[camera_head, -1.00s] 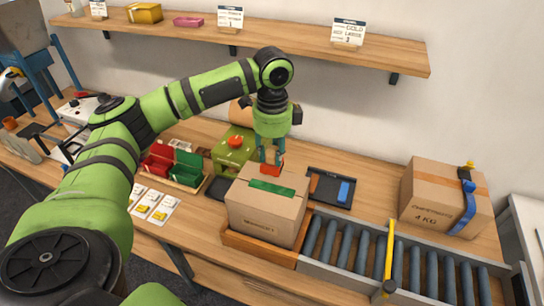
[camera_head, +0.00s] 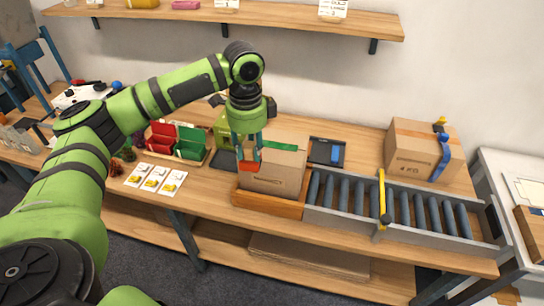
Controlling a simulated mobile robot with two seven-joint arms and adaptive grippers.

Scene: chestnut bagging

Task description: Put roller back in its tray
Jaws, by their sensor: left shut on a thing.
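I cannot tell which tray is the roller's. My right gripper is out of view.
A dark flat pad (camera_head: 223,162) lies left of the box. A holder with red and green pieces (camera_head: 160,153) stands further left, with cards in front. The roller conveyor (camera_head: 410,208) with a yellow bar runs right. A sealed box (camera_head: 418,150) stands behind it.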

